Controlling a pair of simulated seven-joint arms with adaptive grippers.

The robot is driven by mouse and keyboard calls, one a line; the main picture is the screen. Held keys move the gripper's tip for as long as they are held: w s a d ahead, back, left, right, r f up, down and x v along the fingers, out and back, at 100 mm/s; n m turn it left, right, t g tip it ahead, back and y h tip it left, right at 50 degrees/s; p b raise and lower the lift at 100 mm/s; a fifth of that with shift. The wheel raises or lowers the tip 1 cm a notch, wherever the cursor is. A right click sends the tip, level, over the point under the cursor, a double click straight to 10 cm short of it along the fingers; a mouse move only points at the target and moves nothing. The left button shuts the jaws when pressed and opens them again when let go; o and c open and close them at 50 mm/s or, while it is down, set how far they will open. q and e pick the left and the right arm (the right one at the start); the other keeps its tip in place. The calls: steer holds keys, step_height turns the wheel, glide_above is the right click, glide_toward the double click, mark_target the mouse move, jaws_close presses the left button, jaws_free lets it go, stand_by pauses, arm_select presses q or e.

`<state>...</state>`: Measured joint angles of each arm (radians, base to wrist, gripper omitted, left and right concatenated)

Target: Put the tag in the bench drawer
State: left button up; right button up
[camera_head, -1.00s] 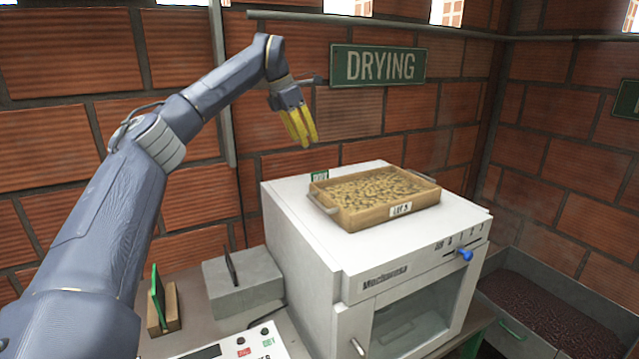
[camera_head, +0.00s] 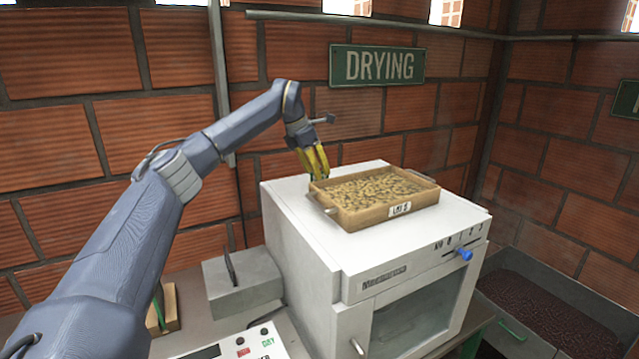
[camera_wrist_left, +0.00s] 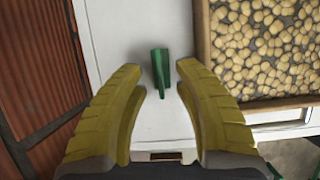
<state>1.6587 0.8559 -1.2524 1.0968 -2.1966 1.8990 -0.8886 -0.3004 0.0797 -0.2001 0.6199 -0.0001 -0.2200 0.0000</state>
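The green tag (camera_wrist_left: 160,66) stands on the white top of the oven-like machine (camera_head: 300,215), beside the tray of beans. In the head view my left gripper (camera_head: 319,175) is over the machine's back left, pointing down and mostly hiding the tag. In the left wrist view the yellow fingers (camera_wrist_left: 159,80) are spread open, with the tag in line with the gap between them. I cannot tell whether they touch it. I cannot make out the bench drawer for sure. My right gripper is not in view.
A wooden tray (camera_head: 375,215) of pale beans sits just right of the tag. A grey block (camera_head: 242,285), a wooden holder (camera_head: 165,312) and a control panel (camera_head: 245,347) are at lower left. A dark-filled bin (camera_head: 545,315) stands at right. Brick walls close the back.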

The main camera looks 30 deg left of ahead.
arm_select(q)
steer(key=shift+x, duration=1.15)
steer(key=shift+c, duration=0.3)
jaws_close()
